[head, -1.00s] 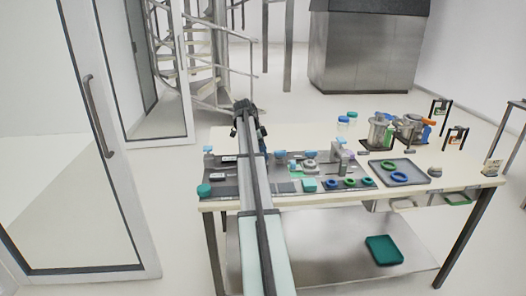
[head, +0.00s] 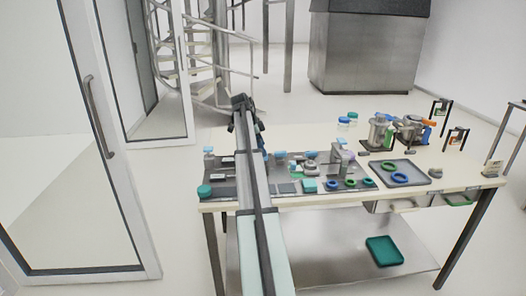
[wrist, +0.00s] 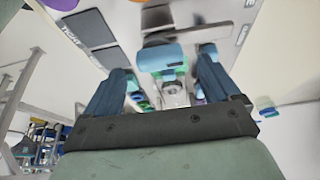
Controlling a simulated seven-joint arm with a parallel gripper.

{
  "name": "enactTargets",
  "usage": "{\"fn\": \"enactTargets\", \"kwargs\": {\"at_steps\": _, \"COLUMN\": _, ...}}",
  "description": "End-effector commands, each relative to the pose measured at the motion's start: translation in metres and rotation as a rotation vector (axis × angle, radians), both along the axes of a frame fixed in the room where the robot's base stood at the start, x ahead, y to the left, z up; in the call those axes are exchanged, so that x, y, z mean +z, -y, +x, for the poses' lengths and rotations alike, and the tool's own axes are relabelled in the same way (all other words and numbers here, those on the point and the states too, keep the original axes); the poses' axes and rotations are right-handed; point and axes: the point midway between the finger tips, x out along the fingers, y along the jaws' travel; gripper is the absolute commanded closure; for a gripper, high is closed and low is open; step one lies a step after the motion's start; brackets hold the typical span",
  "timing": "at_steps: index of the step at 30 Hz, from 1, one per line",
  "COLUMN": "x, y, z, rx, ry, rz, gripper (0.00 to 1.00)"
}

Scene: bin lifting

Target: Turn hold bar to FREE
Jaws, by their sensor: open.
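In the wrist view, my gripper (wrist: 164,68) is open, its two blue fingers spread to left and right. A light blue grip (wrist: 158,56) on a grey bar-like part shows between the fingers, with space on both sides. I cannot tell for certain whether this is the hold bar. Dark lettering stands on labels at upper left (wrist: 72,32) and upper right (wrist: 243,34); neither reads fully. In the head view, my arm reaches over the left part of the table, and it hides what lies under the gripper.
The table (head: 300,212) holds dark fixture plates, a teal block (head: 309,186), a grey tray (head: 404,173) with rings, and metal pots (head: 381,133). A green tray (head: 384,251) sits on the lower shelf. A glass door (head: 105,150) stands left of the table.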

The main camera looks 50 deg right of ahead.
Motion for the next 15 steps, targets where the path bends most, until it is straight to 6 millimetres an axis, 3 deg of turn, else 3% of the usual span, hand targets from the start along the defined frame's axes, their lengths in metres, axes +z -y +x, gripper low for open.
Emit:
{"fn": "enactTargets", "kwargs": {"at_steps": 9, "x": 0.059, "y": -0.016, "z": 0.019, "rx": 0.0, "ry": 0.002, "rz": -0.002, "gripper": 0.11}}
{"fn": "enactTargets", "kwargs": {"at_steps": 15, "x": 0.086, "y": -0.024, "z": 0.026, "rx": -0.001, "ry": 0.001, "rz": -0.001, "gripper": 0.11}}
